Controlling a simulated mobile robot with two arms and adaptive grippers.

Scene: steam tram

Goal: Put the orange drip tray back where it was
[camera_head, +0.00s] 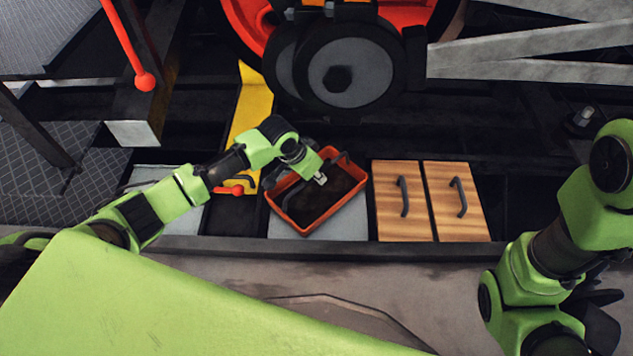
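The orange drip tray (354,205) is a shallow open box with a dark inside and a handle at each end. It sits turned at an angle over a grey panel (352,230), left of two wooden panels. My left gripper (318,180) reaches over the tray's upper left part, by the left handle. Its fingers are small and partly hidden, so I cannot tell whether they hold the handle. My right arm is at the lower right, and its gripper (598,305) is dark and mostly hidden behind the arm, away from the tray.
Two wooden panels with dark handles (388,220) lie right of the tray. A yellow part (252,110) and a red-knobbed lever (238,190) are to its left. A large red wheel (245,25) and grey rods (530,55) stand behind. A ledge (440,252) runs along the front.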

